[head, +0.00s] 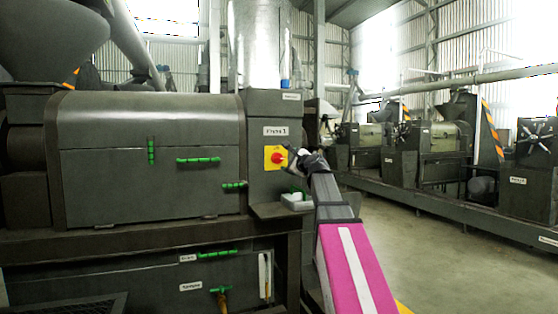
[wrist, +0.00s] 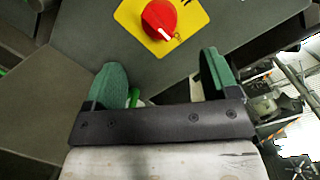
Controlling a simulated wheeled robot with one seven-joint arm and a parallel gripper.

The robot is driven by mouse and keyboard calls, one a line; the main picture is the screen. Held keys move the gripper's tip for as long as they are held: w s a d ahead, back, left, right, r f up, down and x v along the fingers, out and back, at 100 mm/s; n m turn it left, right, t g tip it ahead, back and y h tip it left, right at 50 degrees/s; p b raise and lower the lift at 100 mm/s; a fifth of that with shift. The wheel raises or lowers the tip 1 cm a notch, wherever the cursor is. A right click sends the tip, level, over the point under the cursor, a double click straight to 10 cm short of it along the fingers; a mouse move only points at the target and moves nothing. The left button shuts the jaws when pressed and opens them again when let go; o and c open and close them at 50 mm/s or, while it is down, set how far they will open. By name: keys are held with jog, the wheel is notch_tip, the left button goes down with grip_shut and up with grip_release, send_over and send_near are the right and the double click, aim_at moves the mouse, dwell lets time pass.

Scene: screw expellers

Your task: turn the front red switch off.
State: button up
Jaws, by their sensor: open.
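The red switch (wrist: 158,18) is a round red knob with a white pointer line on a yellow plate (wrist: 187,20). In the head view the red switch (head: 277,158) sits on the yellow plate (head: 268,164) on the front of the grey machine's end cabinet. My gripper (wrist: 165,75) is open, with its two green-padded fingers apart and nothing between them. The knob lies just beyond the fingertips in the wrist view, apart from them. In the head view my gripper (head: 291,156) is close to the right of the switch, and its fingertips are hard to make out.
A small shelf (head: 268,211) with a white tray (head: 297,201) juts out below the switch. Green handles (head: 198,160) stick out from the machine front to the left. Open floor (head: 440,255) lies to the right, before a row of other machines.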

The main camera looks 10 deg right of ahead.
aim_at(280, 159)
jog(key=x, duration=1)
jog(key=shift+f, duration=0.1)
jog(key=shift+s, duration=0.1)
jog(key=c, duration=0.9)
